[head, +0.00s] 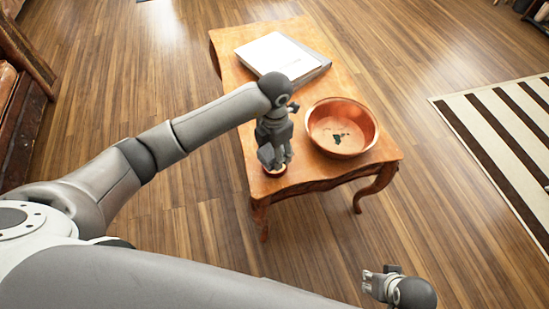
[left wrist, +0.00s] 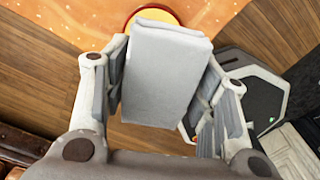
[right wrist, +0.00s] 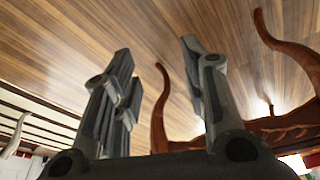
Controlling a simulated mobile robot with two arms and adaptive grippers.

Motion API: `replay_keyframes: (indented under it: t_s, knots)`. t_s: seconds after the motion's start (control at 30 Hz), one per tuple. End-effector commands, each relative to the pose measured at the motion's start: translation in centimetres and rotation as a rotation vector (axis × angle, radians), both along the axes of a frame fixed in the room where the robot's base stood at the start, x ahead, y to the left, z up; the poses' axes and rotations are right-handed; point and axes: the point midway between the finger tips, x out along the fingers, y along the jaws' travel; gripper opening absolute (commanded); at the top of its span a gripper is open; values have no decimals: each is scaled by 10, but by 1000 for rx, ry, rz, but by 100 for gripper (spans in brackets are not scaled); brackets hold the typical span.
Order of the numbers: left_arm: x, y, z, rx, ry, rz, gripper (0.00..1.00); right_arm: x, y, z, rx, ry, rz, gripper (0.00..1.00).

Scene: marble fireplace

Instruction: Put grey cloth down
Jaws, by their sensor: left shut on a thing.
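The grey cloth (left wrist: 165,80) is a folded, light grey block in the left wrist view, between the fingers of my left gripper (left wrist: 163,85). My left gripper (head: 275,158) is shut on it. In the head view the gripper points down over the near left corner of the wooden table (head: 239,61), and its fingers largely hide the cloth. A small round dish-like thing (head: 275,171) shows just below the fingertips. I cannot tell whether the cloth touches it. My right gripper (head: 382,284) is low in front of the table. It is open and empty in the right wrist view (right wrist: 157,52).
A copper-coloured bowl (head: 373,139) with dark bits inside stands right of my left gripper. A white and grey book-like stack (head: 284,58) lies at the table's back. A striped rug (head: 505,125) lies to the right. The wooden floor (head: 470,220) around is clear.

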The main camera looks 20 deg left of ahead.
Motion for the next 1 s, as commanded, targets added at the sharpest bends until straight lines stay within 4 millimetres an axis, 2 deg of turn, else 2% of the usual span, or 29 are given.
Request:
replay_keyframes:
  t_s: [0.23,0.43,0.97,1.0]
  knots:
    - [13,4,-18,-2,1,2,34,0,-1,17,0,-11,-1,40]
    - [12,4,-44,-2,1,1,34,-3,-1,38,0,-20,-3,40]
    - [13,4,-49,-1,-1,0,34,-4,-1,47,2,-25,-4,40]
    - [13,4,-48,-1,-1,0,58,-4,-2,48,1,-24,-4,40]
